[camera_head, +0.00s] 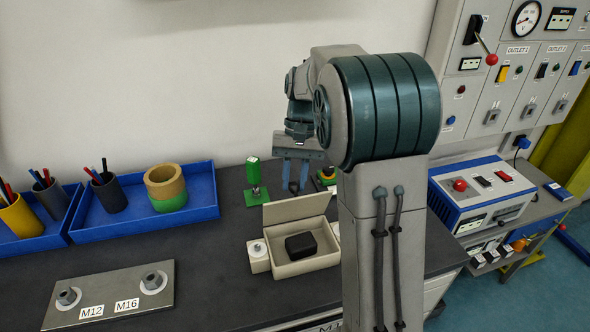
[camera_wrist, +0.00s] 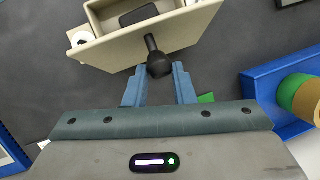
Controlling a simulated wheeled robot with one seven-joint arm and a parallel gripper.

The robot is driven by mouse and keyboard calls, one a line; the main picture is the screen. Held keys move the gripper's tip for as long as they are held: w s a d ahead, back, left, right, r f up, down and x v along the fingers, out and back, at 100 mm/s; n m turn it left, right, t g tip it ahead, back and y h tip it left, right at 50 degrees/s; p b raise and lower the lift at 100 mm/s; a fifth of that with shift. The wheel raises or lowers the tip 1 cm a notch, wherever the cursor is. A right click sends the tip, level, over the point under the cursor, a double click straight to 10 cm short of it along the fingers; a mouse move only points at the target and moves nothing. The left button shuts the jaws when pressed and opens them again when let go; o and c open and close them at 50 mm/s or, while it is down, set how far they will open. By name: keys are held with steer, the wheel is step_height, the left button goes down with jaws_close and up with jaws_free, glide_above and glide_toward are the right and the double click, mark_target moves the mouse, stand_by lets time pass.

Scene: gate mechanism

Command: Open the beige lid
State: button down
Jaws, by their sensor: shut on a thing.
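The beige lid (camera_head: 295,207) stands raised along the back edge of a beige box (camera_head: 307,265), so the box is open. Inside lies a black block (camera_head: 300,246). In the wrist view the lid's outer face (camera_wrist: 112,50) is near, with the box's interior beyond it. A black knob (camera_wrist: 158,62) sticks out from the lid. My gripper (camera_head: 294,188), behind the lid in the head view, has its blue fingers (camera_wrist: 159,75) shut on the knob at the fingertips.
A small beige block with a white knob (camera_head: 258,254) adjoins the box's left side. A green stamp-like object (camera_head: 256,178) stands behind it. A blue tray (camera_head: 130,225) with cups lies left, and a metal plate (camera_head: 115,300) in front. The bench between is clear.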

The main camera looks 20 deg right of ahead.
steer(key=shift+w+a+f+g+p, duration=0.1)
steer(key=shift+w+f+g, duration=0.4)
steer(key=shift+w+g, duration=0.4)
steer(key=shift+w+d+f+g+p, duration=0.1)
steer(key=shift+w+f+g, duration=0.35)
steer(key=shift+w+g, duration=0.5)
steer(key=shift+w+a+f+g+p, duration=0.1)
steer(key=shift+w+f+g, duration=0.4)
steer(key=shift+w+g, duration=0.4)
steer(key=shift+s, duration=0.15)
steer(key=c, duration=1.2)
jaws_free()
steer(key=shift+a+r, duration=0.1)
steer(key=shift+c, duration=0.2)
steer(key=shift+r, duration=0.15)
steer(key=shift+s+r, duration=0.1)
